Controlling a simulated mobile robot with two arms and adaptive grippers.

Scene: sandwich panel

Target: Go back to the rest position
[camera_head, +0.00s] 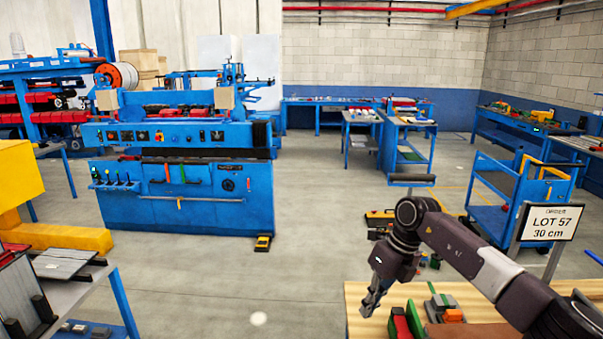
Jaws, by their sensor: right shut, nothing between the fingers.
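My right gripper (372,300) hangs fingers-down at the left edge of a wooden-topped table (362,312), with its arm coming in from the lower right. It is shut and empty. Whether its tips touch the table or stay above it is hard to tell. My left gripper is not in view.
Green, red and orange items (440,308) lie on the wooden table close to my right gripper. A sign reading LOT 57 (549,222) stands at right. A blue machine (185,195) stands at left centre, with a panel-laden table (112,275) lower left. The middle floor is clear.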

